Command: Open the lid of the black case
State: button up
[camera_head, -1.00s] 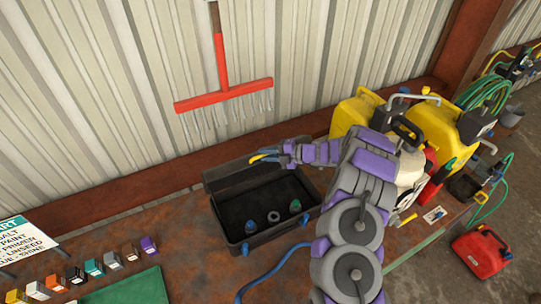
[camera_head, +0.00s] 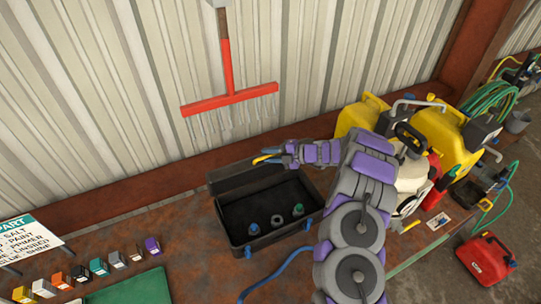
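The black case (camera_head: 288,240) sits on the rusty table with its lid (camera_head: 230,178) raised at the back, toward the wall. Its inside is in view, with a few small items in it, among them a dark ring (camera_head: 276,219) and a teal-topped piece (camera_head: 298,209). Blue latches show on its front side. My gripper (camera_head: 258,160) is at the lid's upper edge, pointing left, with blue and yellow fingers. I cannot tell whether the fingers touch the lid or how far apart they are. My arm covers the right end of the lid.
Yellow jerrycans (camera_head: 437,135) and a white container (camera_head: 408,176) stand close right of my arm. A blue hose (camera_head: 277,272) lies in front of the case. Small colored blocks (camera_head: 99,267), a sign and a green mat (camera_head: 135,288) are at left. A red rake (camera_head: 229,95) hangs on the wall.

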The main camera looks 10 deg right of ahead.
jog(key=shift+w+d+f+b+v, duration=0.35)
jog(key=shift+b+v, duration=0.85)
jog(key=shift+v, duration=8.1)
jog(key=s+a+r+n+g+h+b, duration=0.15)
jog(key=s+a+n+g+b, duration=0.5)
jog(key=a+n, duration=0.85)
jog(key=s+a+f+n+g+h+b, duration=0.1)
jog(key=s+a+f+n+h+b, duration=0.1)
jog(key=s+n+b, duration=0.5)
jog(key=s+a+f+n+h+b, duration=0.1)
jog(key=s+a+f+n+h, duration=0.3)
jog(key=s, duration=0.6)
jog(key=s+a+n+g+h+b, duration=0.1)
jog(key=s+n+b, duration=0.2)
jog(key=s+n, duration=0.5)
jog(key=s+d+f+n+h+b, duration=0.2)
jog(key=s+d+f+n+b, duration=0.1)
jog(key=s, duration=0.4)
jog(key=s+d+f+n+h+b, duration=0.2)
jog(key=s+d+f+n+b, duration=0.2)
jog(key=s+n, duration=0.3)
jog(key=shift+d+f+n+t+h, duration=0.35)
jog(key=shift+d+f+t, duration=0.1)
jog(key=shift+d+f, duration=0.2)
